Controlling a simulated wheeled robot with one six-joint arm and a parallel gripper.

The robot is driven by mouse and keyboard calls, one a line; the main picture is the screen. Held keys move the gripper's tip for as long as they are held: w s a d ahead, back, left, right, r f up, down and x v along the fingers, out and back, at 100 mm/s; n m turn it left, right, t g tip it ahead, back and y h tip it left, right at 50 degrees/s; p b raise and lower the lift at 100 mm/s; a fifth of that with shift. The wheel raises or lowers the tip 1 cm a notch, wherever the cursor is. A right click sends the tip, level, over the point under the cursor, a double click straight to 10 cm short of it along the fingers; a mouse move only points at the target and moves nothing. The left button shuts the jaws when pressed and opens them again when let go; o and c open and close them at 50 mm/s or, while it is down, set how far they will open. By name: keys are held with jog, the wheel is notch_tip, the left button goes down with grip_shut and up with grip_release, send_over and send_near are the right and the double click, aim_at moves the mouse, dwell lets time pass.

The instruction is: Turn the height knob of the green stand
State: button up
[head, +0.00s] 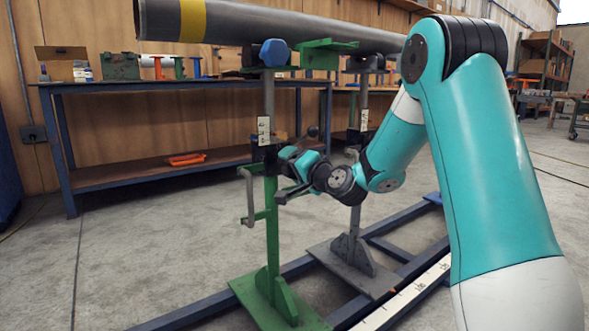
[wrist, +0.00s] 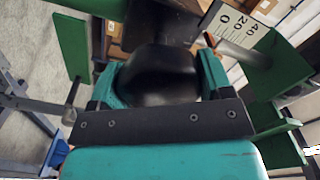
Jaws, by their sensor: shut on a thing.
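The green stand (head: 272,235) stands upright, with a black collar and a white scale plate (head: 263,130) on its post. My gripper (head: 292,165) is at the collar, on its right side. In the wrist view the black knob (wrist: 160,75) sits between the two teal fingers of my gripper, which are shut on it. The scale plate also shows in the wrist view (wrist: 245,22), at the upper right. In the head view the knob is mostly hidden by my gripper.
A grey pipe (head: 235,22) with a yellow band lies across the stand tops. A grey stand (head: 352,250) is just behind my gripper. Blue floor rails (head: 190,312) run below; a blue workbench (head: 130,180) stands behind.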

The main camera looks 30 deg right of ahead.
jog(key=shift+f, duration=0.1)
jog(key=o, duration=0.9)
jog(key=shift+s, duration=0.15)
jog(key=s+b, duration=0.2)
jog(key=s, duration=0.3)
jog(key=s+b, duration=0.3)
jog(key=s, duration=0.3)
jog(key=s+b, duration=0.3)
jog(key=s, duration=0.3)
jog(key=shift+s+d, duration=0.1)
jog(key=shift+d, duration=0.2)
